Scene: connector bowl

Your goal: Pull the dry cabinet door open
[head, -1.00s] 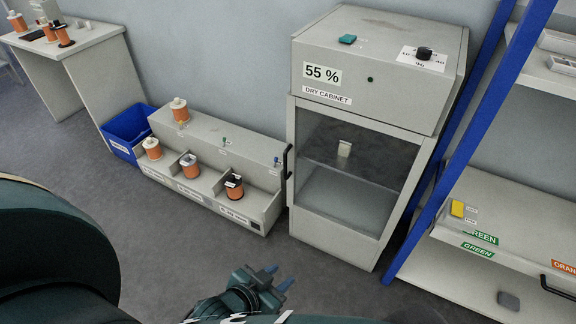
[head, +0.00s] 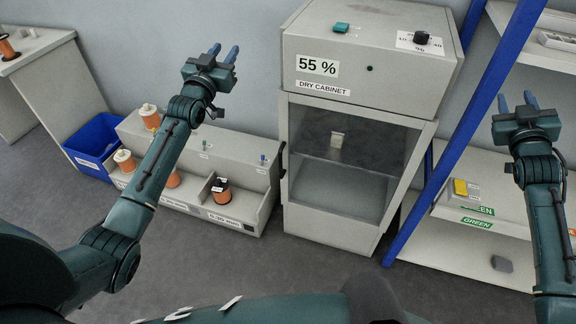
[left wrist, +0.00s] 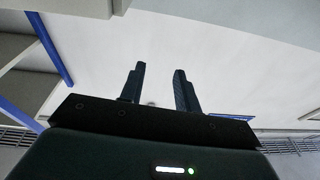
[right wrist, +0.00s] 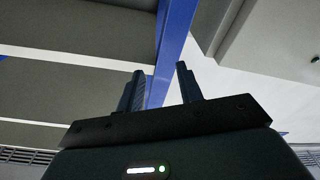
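The dry cabinet (head: 365,55) stands against the wall at the centre right. Its glass door (head: 350,160) is shut, and a small pale item shows behind the glass. A dark vertical handle (head: 282,160) is on the door's left edge. My left gripper (head: 225,54) is raised left of the cabinet, open and empty, above and away from the handle. Its fingers also show apart in the left wrist view (left wrist: 160,85). My right gripper (head: 517,103) is raised in front of the shelf rack, right of the cabinet, open and empty; its fingers show in the right wrist view (right wrist: 160,88).
A low grey bench (head: 240,165) with orange spools stands left of the cabinet, close to the handle side. A blue bin (head: 92,145) is beside it. A blue rack post (head: 440,160) slants close to the cabinet's right. The floor before the cabinet is clear.

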